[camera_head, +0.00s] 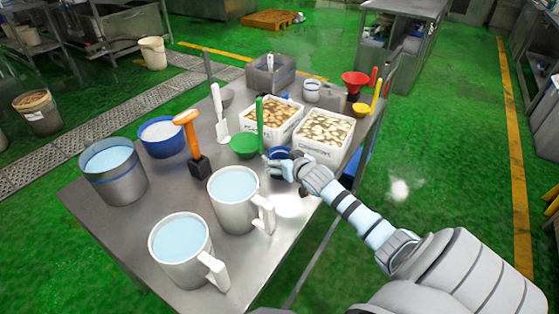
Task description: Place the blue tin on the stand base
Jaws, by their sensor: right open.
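A small blue round container (279,152), which looks like the blue tin, stands on the metal table beside the white bins. My right gripper (270,165) is open, right in front of it and partly hiding it. I cannot tell whether the fingers touch it. I cannot make out a clear stand base; it may be hidden or too small to tell. My left gripper is not in view.
A green bowl (243,146) stands just left of the gripper. White bins (324,154) of food stand behind. Two large pitchers (183,250) of liquid, a steel pot (115,184) and an orange-handled mallet (198,167) crowd the table (268,262). Its front right is clear.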

